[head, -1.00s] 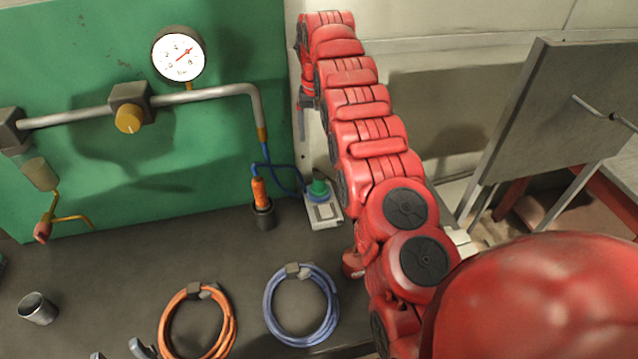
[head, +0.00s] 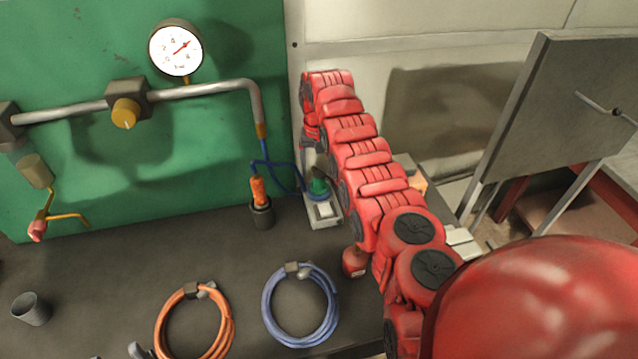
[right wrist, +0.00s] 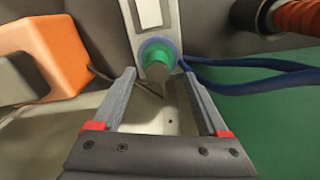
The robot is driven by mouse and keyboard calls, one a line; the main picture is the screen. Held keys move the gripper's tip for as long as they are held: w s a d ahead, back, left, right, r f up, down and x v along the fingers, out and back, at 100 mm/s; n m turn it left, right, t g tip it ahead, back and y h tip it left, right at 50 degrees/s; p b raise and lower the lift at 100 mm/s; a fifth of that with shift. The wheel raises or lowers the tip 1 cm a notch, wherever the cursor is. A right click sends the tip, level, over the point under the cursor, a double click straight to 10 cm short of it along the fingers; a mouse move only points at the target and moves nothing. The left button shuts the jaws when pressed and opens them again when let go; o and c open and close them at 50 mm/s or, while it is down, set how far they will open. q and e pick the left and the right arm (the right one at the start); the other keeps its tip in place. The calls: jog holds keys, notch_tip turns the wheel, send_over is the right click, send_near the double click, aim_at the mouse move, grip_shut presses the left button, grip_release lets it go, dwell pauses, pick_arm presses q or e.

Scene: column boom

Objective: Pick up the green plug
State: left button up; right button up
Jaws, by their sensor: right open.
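The green plug (head: 319,187) stands upright in a pale grey block (head: 323,213) on the bench, near the green panel. In the right wrist view the plug (right wrist: 157,54) has a blue ring round its base and shows between and just beyond the fingertips. My right gripper (head: 309,158) is just above the plug and points down. In the right wrist view my right gripper (right wrist: 160,78) is open, with a finger to each side and nothing held. Contact with the plug cannot be made out. My left gripper is not in view.
A red container (head: 355,262) stands near my right arm. An orange coil (head: 166,318) and a blue coil (head: 270,305) lie in front. An orange block (right wrist: 42,58) shows at left.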

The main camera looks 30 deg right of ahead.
aim_at(319, 174)
jog(key=shift+s+d+f+p, duration=0.15)
jog(key=shift+f+p, duration=0.3)
jog(key=shift+f, duration=0.25)
notch_tip(319, 174, down, 3)
jog(key=shift+r, duration=0.15)
grip_shut()
